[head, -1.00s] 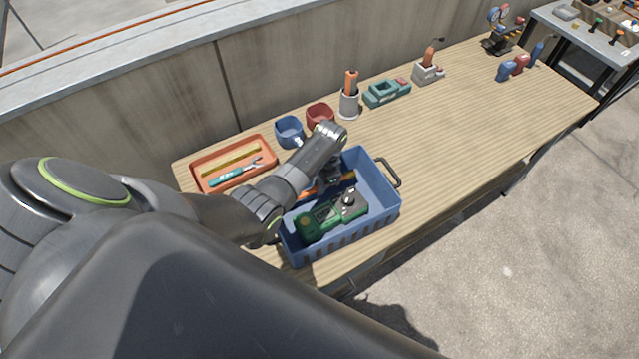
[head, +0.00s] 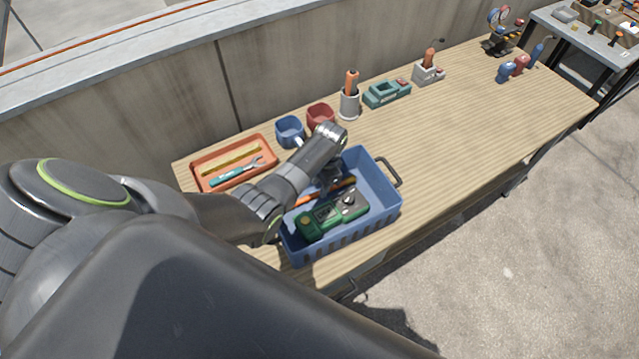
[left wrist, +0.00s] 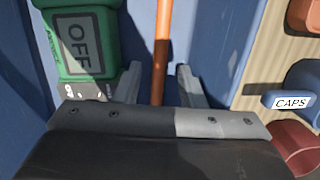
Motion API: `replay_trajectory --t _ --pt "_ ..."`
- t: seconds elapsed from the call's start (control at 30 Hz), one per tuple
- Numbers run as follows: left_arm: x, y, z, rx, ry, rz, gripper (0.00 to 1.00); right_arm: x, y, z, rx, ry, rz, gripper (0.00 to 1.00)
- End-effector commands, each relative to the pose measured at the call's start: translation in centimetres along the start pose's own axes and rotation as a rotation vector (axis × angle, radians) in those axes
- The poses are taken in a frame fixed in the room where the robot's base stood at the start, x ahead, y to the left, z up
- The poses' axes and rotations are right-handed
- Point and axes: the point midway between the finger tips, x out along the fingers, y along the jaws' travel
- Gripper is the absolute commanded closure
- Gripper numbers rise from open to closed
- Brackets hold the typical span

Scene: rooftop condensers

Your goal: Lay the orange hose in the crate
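The blue crate (head: 377,186) stands at the near left of the bench. The orange hose (head: 342,185) lies inside it, along its back side, beside a green meter (head: 333,214). My left gripper (head: 328,183) reaches down into the crate over the hose and hides its middle. In the left wrist view the hose (left wrist: 162,45) runs between my left gripper's fingers (left wrist: 160,85), with a gap on each side, so they are open around it. The meter (left wrist: 80,42), reading OFF, is left of the hose there. My right gripper is not in view.
An orange tray (head: 268,150) with tools, a blue cup (head: 289,130) and a red cup (head: 320,115) stand behind the crate. A grey holder (head: 349,105) and a teal device (head: 386,93) are farther right. The bench's middle right is clear.

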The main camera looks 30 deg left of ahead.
Motion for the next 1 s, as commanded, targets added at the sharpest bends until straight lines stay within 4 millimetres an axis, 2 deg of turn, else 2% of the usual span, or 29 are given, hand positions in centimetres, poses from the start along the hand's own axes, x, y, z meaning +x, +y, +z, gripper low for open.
replay_trajectory --t 0.03,0.23,0.47,0.9,1.0 --pt "1.1 0.9 0.5 0.003 -0.016 0.024 0.64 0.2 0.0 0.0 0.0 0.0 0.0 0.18" --pt "1.1 1.0 0.5 0.004 -0.016 0.026 0.64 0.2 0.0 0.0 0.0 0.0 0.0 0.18" --pt "-0.7 1.0 0.6 0.004 -0.014 0.026 0.64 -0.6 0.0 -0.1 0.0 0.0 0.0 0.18" --pt "-9.5 0.3 0.3 0.002 -0.006 0.012 0.64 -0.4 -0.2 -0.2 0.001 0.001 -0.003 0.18" --pt "-11.0 0.3 0.3 0.002 -0.006 0.012 0.64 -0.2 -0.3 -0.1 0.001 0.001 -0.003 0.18"
